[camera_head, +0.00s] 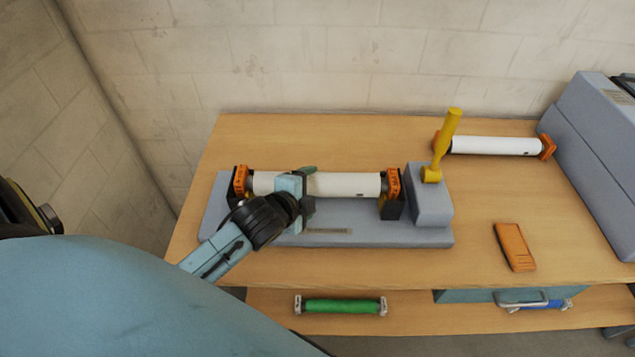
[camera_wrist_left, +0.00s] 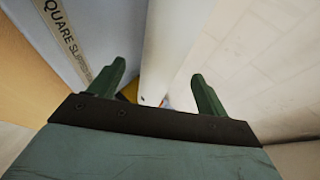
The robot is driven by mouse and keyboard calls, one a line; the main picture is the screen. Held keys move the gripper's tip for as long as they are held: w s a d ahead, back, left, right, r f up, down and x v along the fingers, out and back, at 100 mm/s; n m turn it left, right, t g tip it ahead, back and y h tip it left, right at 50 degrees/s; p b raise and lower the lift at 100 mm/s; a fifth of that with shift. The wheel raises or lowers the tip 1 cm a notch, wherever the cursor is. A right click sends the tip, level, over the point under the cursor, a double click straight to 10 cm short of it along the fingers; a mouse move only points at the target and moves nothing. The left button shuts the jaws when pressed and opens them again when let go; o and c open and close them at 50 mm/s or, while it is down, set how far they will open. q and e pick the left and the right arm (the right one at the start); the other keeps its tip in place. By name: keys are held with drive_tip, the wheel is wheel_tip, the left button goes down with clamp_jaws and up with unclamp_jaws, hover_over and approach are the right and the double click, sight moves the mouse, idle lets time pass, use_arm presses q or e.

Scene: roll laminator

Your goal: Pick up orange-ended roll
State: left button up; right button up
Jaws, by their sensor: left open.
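A white roll with orange ends (camera_head: 345,185) lies across the black supports of a grey machine base (camera_head: 390,236) on the table. A second white roll with orange ends (camera_head: 495,146) lies at the back right of the table. My left gripper (camera_head: 307,188) is at the left-middle part of the roll on the base. In the left wrist view my left gripper (camera_wrist_left: 158,76) is open, with its green fingers apart and the white roll (camera_wrist_left: 170,35) showing between them. Whether the fingers touch the roll cannot be told. My right gripper is not in view.
A yellow lever (camera_head: 446,140) stands on a grey block (camera_head: 430,205) at the base's right end. An orange box-like object (camera_head: 514,247) lies at the front right. A large grey machine (camera_head: 595,150) stands far right. A green roll (camera_head: 340,306) lies on the lower shelf.

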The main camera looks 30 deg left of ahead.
sight(315, 188)
use_arm(q)
drive_tip(key=shift+w+f, duration=0.25)
drive_tip(key=shift+w, duration=0.15)
drive_tip(key=shift+w+f, duration=0.15)
drive_tip(key=shift+w, duration=0.2)
drive_tip(key=x, duration=0.3)
drive_tip(key=shift+w, duration=0.25)
drive_tip(key=shift+w+f, duration=0.35)
drive_tip(key=shift+w, duration=0.15)
drive_tip(key=c, duration=1.4)
drive_tip(key=shift+a, duration=0.1)
clamp_jaws()
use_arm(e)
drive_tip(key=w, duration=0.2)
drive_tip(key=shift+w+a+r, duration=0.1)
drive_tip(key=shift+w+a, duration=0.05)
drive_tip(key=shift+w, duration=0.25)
